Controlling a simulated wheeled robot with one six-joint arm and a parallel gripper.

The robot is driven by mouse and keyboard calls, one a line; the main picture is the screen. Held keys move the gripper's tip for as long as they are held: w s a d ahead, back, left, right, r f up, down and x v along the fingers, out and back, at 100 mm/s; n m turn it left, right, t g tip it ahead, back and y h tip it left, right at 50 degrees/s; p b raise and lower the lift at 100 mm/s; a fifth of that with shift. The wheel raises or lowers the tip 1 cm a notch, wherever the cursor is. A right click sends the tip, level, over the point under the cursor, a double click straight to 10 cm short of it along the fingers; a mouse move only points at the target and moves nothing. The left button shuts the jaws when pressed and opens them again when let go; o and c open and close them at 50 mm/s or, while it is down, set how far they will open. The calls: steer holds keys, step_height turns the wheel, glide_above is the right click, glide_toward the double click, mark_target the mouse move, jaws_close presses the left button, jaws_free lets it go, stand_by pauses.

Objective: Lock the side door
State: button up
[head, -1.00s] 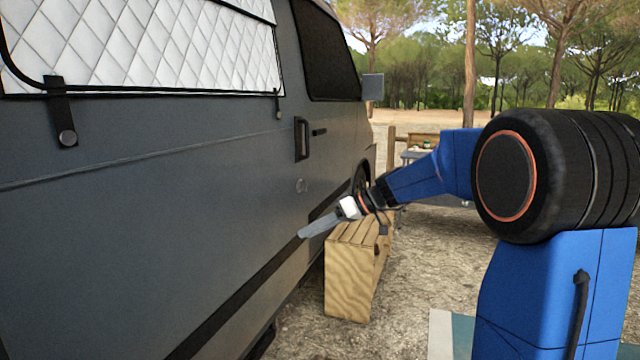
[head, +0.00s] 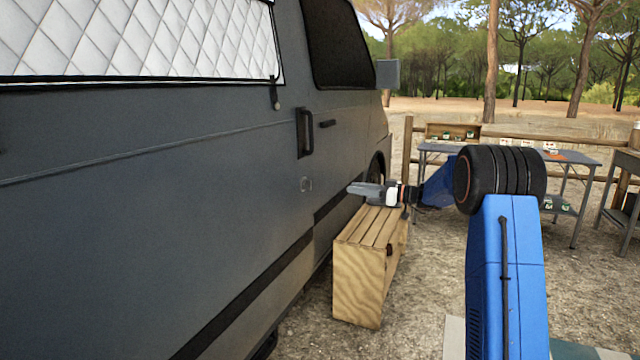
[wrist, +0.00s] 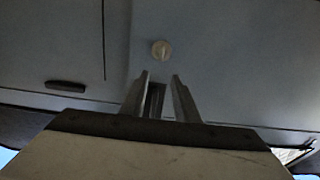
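The van's grey side door (head: 200,190) fills the left of the head view. Its round lock (head: 306,184) sits below the dark recessed door handle (head: 304,133). In the wrist view the lock is a small pale round piece with a raised bar (wrist: 161,49), just beyond my fingertips. My gripper (head: 350,188) is right of the lock in the head view and points toward the van. In the wrist view my gripper (wrist: 161,75) has its two fingers apart and nothing held. A dark shape, apparently the door handle (wrist: 157,99), shows between them.
A slatted wooden crate (head: 360,270) stands on the ground beside the van, under my gripper. The front door handle (head: 327,123) and side mirror (head: 387,73) are farther along. Folding tables (head: 450,150) stand behind by a wooden fence. The gravel (head: 420,310) right of the crate is open.

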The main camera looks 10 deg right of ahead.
mark_target(308, 185)
steer(key=x, duration=1.6)
steer(key=shift+a, duration=0.35)
jaws_close()
